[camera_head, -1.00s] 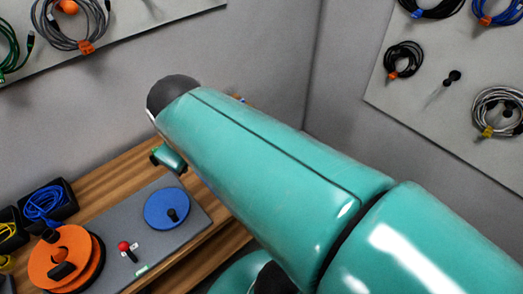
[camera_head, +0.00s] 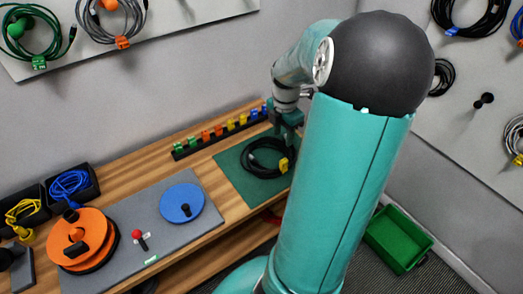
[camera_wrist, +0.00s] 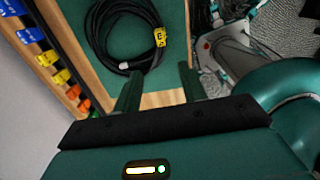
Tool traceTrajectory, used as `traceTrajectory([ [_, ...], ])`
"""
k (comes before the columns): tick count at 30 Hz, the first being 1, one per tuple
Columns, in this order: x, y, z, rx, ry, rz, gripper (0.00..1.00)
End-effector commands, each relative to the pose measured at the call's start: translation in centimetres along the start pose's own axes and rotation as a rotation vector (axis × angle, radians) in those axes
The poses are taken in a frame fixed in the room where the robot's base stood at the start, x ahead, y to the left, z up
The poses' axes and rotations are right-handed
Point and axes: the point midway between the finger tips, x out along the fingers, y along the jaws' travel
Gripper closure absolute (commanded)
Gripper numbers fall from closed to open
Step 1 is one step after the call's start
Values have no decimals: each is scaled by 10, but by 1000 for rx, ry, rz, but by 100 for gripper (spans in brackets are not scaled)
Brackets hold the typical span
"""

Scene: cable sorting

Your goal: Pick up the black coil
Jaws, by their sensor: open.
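The black coil (camera_head: 249,163) lies on a green mat (camera_head: 236,185) on the wooden bench, with a yellow tag (camera_head: 283,165) on its right side. In the wrist view the coil (camera_wrist: 97,35) shows at the top, partly cut off by the frame edge, with its yellow tag (camera_wrist: 159,37). My gripper (camera_head: 290,122) is at the coil's far right in the head view. In the wrist view my gripper's two fingers (camera_wrist: 160,85) are apart with nothing between them, just short of the coil. The height between fingers and coil is hard to tell.
A rack of coloured clips (camera_head: 220,131) stands behind the mat. Left of the mat is a grey board (camera_head: 150,215) with a blue disc (camera_head: 182,203), a red-knobbed lever (camera_head: 138,237) and an orange reel (camera_head: 78,238). A green bin (camera_head: 398,238) sits on the floor at right.

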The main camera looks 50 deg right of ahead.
Motion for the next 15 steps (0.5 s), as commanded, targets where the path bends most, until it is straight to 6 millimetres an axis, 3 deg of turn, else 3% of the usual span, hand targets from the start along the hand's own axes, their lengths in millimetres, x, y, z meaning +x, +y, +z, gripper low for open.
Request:
traceTrajectory([
  [5,14,-2,9,-32,15,4,58],
  [15,76,-1,5,-36,16,3,58],
])
